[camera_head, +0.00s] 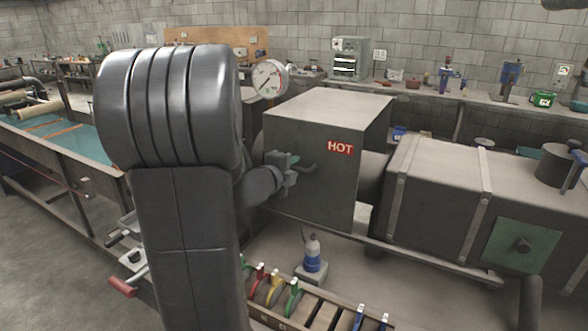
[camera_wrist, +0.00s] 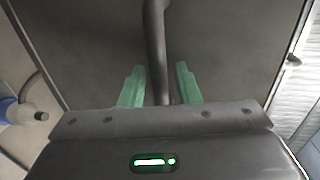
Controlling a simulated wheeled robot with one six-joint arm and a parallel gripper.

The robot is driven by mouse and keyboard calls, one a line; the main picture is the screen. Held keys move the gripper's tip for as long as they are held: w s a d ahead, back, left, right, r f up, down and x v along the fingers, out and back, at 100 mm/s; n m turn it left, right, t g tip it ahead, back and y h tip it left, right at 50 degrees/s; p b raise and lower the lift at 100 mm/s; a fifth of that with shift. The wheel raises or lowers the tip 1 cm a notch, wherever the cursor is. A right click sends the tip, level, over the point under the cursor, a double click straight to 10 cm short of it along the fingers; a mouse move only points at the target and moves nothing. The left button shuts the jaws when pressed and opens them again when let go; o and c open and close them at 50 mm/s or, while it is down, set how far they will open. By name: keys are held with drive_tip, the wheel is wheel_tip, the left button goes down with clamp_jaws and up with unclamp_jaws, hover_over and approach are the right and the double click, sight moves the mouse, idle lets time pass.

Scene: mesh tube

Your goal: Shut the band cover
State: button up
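A grey box-shaped cover with a red HOT label (camera_head: 325,118) stands in the middle of the head view. I take it for the band cover; its hinge is not clear. A dark curved handle (camera_head: 309,169) sits on its front face. My gripper (camera_head: 294,162) is at that face, beside the handle. In the wrist view, the handle (camera_wrist: 156,40) runs down between the green fingers of my gripper (camera_wrist: 160,70). The fingers stand apart, with a visible gap to the handle on the right. The left finger is very close to it; contact is unclear.
A round gauge (camera_head: 269,79) is left of the box. A grey machine body (camera_head: 435,195) lies to its right. The wrist view shows the bottle (camera_wrist: 22,112) at the left.

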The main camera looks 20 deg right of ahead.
drive_tip(key=shift+s, duration=0.1)
drive_tip(key=v, duration=1.3)
drive_tip(key=shift+s+a+b, duration=0.2)
drive_tip(key=shift+a+b, duration=0.15)
drive_tip(key=shift+b, duration=0.05)
drive_tip(key=x, duration=1.4)
drive_tip(key=shift+d+r+p, duration=0.1)
drive_tip(key=shift+d+p, duration=0.05)
drive_tip(key=shift+p, duration=0.25)
drive_tip(key=shift+s, duration=0.1)
